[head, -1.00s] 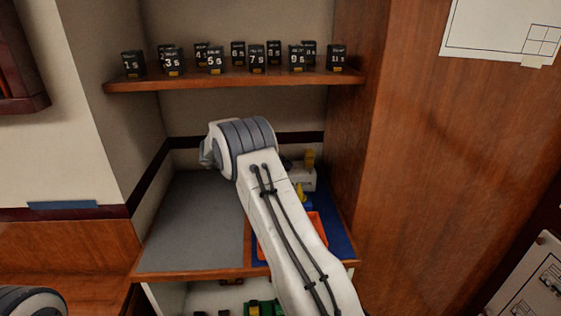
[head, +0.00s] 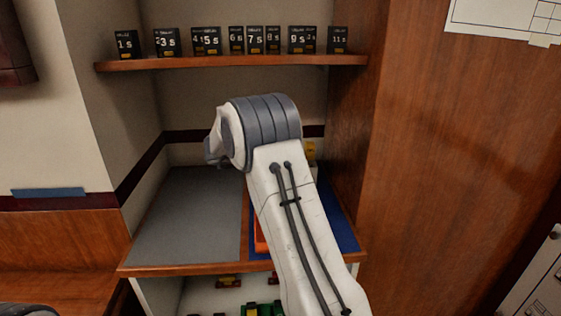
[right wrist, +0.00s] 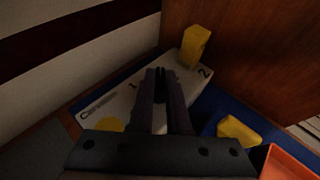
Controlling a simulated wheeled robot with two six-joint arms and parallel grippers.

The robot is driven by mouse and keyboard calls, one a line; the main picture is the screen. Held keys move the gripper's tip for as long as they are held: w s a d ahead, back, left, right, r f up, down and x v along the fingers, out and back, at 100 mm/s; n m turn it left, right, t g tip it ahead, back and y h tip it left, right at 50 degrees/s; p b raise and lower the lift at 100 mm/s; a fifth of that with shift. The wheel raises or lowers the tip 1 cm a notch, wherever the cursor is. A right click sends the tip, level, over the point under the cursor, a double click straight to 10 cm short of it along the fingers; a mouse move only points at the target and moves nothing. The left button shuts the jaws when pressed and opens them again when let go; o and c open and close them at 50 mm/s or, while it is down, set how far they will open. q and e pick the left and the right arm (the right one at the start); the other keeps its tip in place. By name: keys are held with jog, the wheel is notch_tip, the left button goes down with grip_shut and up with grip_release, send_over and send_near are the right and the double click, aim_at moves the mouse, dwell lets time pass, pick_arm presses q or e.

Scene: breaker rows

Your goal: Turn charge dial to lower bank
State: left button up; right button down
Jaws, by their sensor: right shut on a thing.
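The white charge unit (right wrist: 125,100), marked with lettering starting with "C" and the digits 1 and 2, lies under my right gripper (right wrist: 160,73) in the right wrist view. The fingers are shut on the charge dial, which is mostly hidden between them; I cannot read its pointing direction. A yellow block (right wrist: 195,46) stands at the unit's far end, by the 2. A yellow patch (right wrist: 110,125) shows at its near left. In the head view my right arm covers most of the unit and the gripper. My left gripper is out of view.
A blue mat (head: 342,232) lies right on the shelf, a bare grey mat (head: 190,215) left. In the wrist view another yellow block (right wrist: 237,131) and an orange tray (right wrist: 292,163) are close by. A wood wall (right wrist: 250,50) stands beside the unit. Numbered black blocks line the upper shelf (head: 230,63).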

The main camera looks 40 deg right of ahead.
jog(key=shift+r, duration=0.1)
jog(key=c, duration=0.9)
grip_release()
jog(key=v, duration=1)
jog(key=shift+a+b, duration=0.25)
jog(key=shift+b, duration=0.05)
jog(key=shift+r, duration=0.1)
